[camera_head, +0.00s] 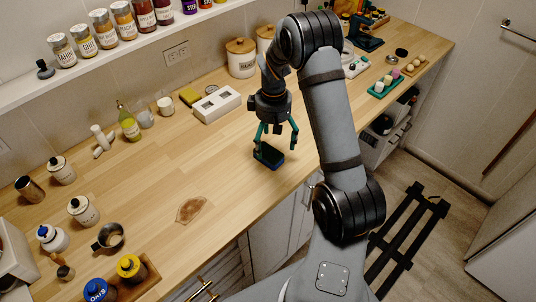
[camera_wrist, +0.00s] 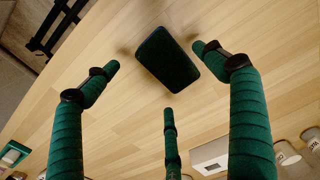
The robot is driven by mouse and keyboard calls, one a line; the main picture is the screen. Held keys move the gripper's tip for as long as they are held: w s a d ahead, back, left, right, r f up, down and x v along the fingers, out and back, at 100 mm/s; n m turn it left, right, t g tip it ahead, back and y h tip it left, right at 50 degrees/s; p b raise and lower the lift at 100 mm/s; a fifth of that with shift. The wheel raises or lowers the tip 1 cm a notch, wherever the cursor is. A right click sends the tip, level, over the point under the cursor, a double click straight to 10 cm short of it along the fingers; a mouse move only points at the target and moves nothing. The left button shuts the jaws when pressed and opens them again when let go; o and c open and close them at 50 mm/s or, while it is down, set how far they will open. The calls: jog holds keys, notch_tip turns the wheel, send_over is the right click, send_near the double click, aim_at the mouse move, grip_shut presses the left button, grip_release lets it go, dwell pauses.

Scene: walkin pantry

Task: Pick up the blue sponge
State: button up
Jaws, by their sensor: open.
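The blue sponge (camera_head: 270,157) lies flat on the wooden counter near its front edge, with a dark green top and a blue side. My gripper (camera_head: 276,144) is above it, pointing down, fingers spread and empty. In the wrist view the sponge (camera_wrist: 167,61) shows its dark top between the spread green fingertips. One fingertip is to its left, one to its right and one below it in the picture. The fingers look apart from the sponge; in the head view a finger partly overlaps it.
A white box with square openings (camera_head: 217,104) stands behind my gripper. A brown patch (camera_head: 191,209) lies on the counter to the left. A wooden tray with bottles (camera_head: 118,285) is at the front left. The counter right around the sponge is clear.

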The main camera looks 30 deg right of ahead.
aim_at(271, 150)
jog(key=f+p, duration=0.1)
jog(key=f, duration=0.3)
jog(key=shift+a+f, duration=0.15)
jog(key=shift+a, duration=0.05)
jog(key=shift+c, duration=0.6)
jog(key=c, duration=0.7)
